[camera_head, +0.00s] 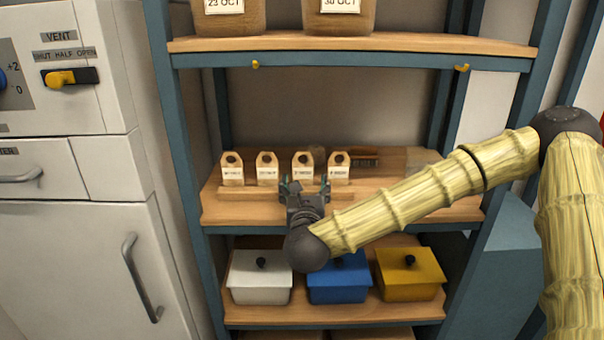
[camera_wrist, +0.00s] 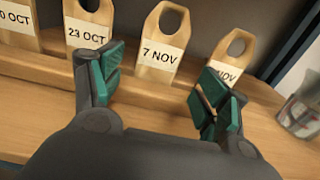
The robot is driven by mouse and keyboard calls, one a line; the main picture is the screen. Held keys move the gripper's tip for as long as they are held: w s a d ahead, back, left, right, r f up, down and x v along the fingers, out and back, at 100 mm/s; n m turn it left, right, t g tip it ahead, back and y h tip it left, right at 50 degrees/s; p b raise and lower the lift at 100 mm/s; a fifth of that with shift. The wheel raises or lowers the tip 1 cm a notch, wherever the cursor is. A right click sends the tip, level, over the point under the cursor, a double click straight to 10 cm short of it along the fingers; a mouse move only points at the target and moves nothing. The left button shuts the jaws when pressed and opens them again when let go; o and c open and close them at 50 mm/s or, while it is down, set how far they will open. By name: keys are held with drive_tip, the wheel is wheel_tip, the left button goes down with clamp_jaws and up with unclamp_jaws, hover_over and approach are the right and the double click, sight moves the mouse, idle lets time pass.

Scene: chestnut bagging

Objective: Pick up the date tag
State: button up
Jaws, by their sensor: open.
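Several wooden date tags with round holes stand in a row on a slotted wooden rail on the middle shelf. In the wrist view the 7 NOV tag (camera_wrist: 160,52) stands upright between my open fingers, beyond their tips. The 23 OCT tag (camera_wrist: 88,28) is to its left, and a tag ending in "0 OCT" (camera_wrist: 18,22) is at the left edge. Another NOV tag (camera_wrist: 232,52) is at the right, partly hidden by my right finger. My gripper (camera_head: 305,185) is open and empty in front of the third tag (camera_head: 303,163); its fingers also show in the wrist view (camera_wrist: 160,90).
The wooden rail (camera_head: 255,192) runs along the shelf front. A clear object (camera_wrist: 300,115) stands right of the tags. Sacks labelled 23 OCT (camera_head: 228,18) and 30 OCT (camera_head: 340,18) are above. White (camera_head: 260,275), blue (camera_head: 335,285) and yellow (camera_head: 410,278) lidded boxes sit below.

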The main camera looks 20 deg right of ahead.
sight(303, 174)
drive_tip(key=shift+x, duration=0.8)
drive_tip(key=shift+p+x, duration=0.5)
drive_tip(key=shift+x, duration=1.65)
drive_tip(key=shift+a+r, duration=0.1)
drive_tip(key=shift+c, duration=0.2)
drive_tip(key=c, duration=0.9)
